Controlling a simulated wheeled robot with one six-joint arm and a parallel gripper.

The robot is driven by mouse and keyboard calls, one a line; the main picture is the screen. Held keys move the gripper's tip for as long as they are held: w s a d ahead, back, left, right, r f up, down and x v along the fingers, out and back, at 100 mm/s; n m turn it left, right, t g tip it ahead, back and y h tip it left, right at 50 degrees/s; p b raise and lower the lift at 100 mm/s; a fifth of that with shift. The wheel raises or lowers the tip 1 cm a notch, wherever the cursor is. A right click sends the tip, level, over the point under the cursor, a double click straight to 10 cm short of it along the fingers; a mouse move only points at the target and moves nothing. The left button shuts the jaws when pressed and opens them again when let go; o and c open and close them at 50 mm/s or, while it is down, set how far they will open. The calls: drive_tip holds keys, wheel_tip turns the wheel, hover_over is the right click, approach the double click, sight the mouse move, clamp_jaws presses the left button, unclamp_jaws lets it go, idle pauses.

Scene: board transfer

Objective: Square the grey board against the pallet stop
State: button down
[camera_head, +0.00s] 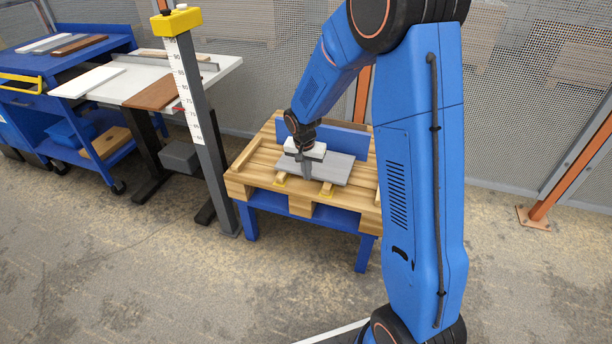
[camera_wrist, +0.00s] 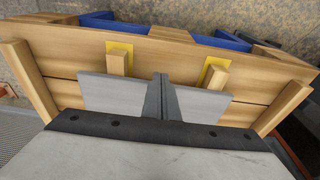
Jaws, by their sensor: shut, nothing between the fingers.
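The grey board (camera_head: 335,170) lies flat on the wooden pallet (camera_head: 246,168). In the wrist view the board (camera_wrist: 108,93) shows on both sides of my fingers, its near part hidden by my gripper's body. Two wooden blocks on yellow plates, left (camera_wrist: 117,64) and right (camera_wrist: 213,78), stand along the board's front edge; I cannot tell whether they touch it. A blue upright panel (camera_head: 350,139) stands behind the board. My gripper (camera_head: 307,172) is shut and empty, pointing down at the board; its fingertips (camera_wrist: 161,82) hide where they meet it. Contact is unclear.
Wooden rails (camera_wrist: 30,78) flank the board on the pallet. A grey measuring post (camera_head: 196,100) with a yellow top stands left of the pallet. Beyond it are a white table (camera_head: 122,84) with boards and a blue cart (camera_head: 25,62). Mesh fencing (camera_head: 520,80) runs behind.

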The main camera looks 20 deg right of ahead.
drive_tip(key=shift+w+d, duration=0.8)
drive_tip(key=shift+w, duration=0.3)
drive_tip(key=shift+s+a, duration=0.1)
drive_tip(key=shift+s+a, duration=0.65)
drive_tip(key=shift+s, duration=0.3)
wheel_tip(320, 180, up, 7)
idle(0.4)
idle(0.4)
